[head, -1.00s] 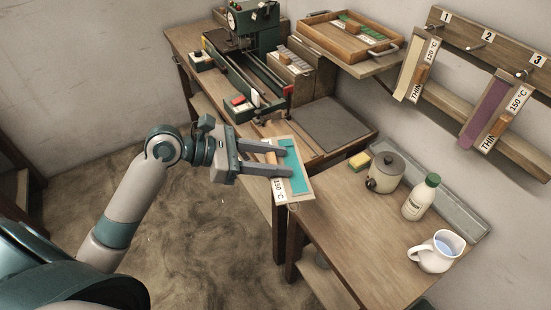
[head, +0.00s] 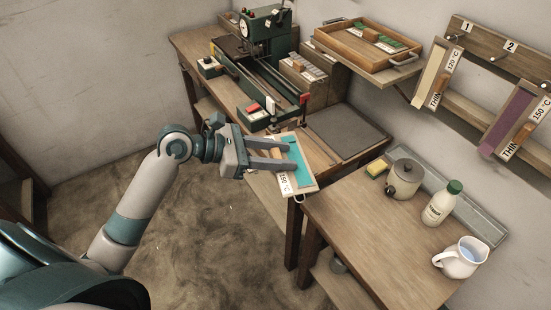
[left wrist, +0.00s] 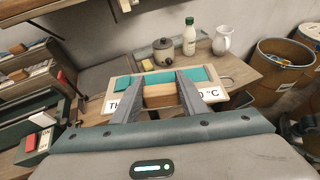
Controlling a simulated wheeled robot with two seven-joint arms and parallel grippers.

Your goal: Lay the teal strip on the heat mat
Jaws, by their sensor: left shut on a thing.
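The teal strip (head: 297,166) lies on a pale board with a wooden grip and a 150 °C label. My left gripper (head: 288,156) is shut on that board, its fingers either side of the wooden block (left wrist: 160,95) in the left wrist view. The teal strip also shows there (left wrist: 205,73), beyond the block and partly hidden by the fingers. The board is held near the bench's front edge, beside the dark grey flat mat (head: 350,130), which looks like the heat mat. The mat's top is bare. My right gripper is not in view.
A green press machine (head: 268,40) stands on the bench left of the mat. A side table (head: 365,235) holds a lidded pot (head: 404,178), a white bottle (head: 441,205) and a jug (head: 459,260). A wooden tray (head: 325,45) sits behind the mat.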

